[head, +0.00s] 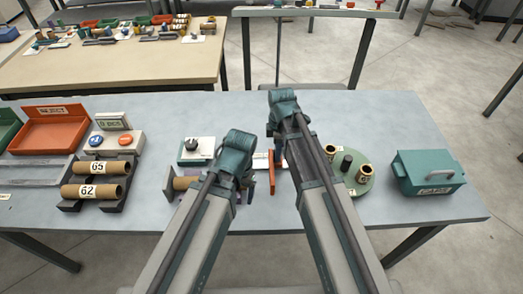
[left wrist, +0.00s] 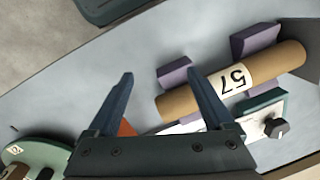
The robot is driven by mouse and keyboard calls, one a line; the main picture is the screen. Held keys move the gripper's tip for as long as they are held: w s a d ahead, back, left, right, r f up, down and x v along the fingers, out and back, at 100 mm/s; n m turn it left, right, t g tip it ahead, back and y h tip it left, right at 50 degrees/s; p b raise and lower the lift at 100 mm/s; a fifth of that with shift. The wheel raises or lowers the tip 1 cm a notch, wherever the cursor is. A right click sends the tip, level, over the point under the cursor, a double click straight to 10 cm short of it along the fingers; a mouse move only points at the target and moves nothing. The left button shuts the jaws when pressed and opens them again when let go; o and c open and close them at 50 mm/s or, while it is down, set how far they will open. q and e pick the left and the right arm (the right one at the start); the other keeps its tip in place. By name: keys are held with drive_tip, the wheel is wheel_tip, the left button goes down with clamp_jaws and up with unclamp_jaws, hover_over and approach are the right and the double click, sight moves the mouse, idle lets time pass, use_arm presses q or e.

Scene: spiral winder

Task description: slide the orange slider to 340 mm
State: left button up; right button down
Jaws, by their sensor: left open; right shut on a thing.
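An orange upright piece, the slider (head: 271,172), shows in the head view between my two forearms, beside a white strip (head: 261,161). My right gripper (head: 279,150) is at it and shut on it; the arm hides most of the fingers and the contact. The slider's reading cannot be made out. An orange patch, likely the slider, also shows beside a finger in the left wrist view (left wrist: 127,129). My left gripper (left wrist: 160,75) is open and empty, over the table near a cardboard tube marked 57 (left wrist: 262,76) in purple holders.
A teal box with a black knob (head: 193,148) stands left of my left arm. A round green tray (head: 362,183) with small cups and a teal case (head: 428,173) are at the right. Tubes (head: 96,191) in a rack and an orange bin (head: 52,130) are at the left.

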use_arm(q)
drive_tip(key=shift+a, duration=0.1)
use_arm(e)
drive_tip(key=shift+d, duration=0.9)
drive_tip(key=c, duration=0.6)
unclamp_jaws()
drive_tip(key=shift+d, duration=0.15)
use_arm(q)
drive_tip(key=shift+r, duration=0.1)
use_arm(e)
drive_tip(key=shift+r+p, duration=0.5)
use_arm(q)
wheel_tip(320, 180, up, 14)
drive_tip(key=p, duration=1.2)
drive_tip(key=shift+f+p, duration=0.2)
drive_tip(key=shift+p, duration=0.2)
use_arm(e)
wheel_tip(320, 180, up, 13)
drive_tip(key=shift+f, duration=0.15)
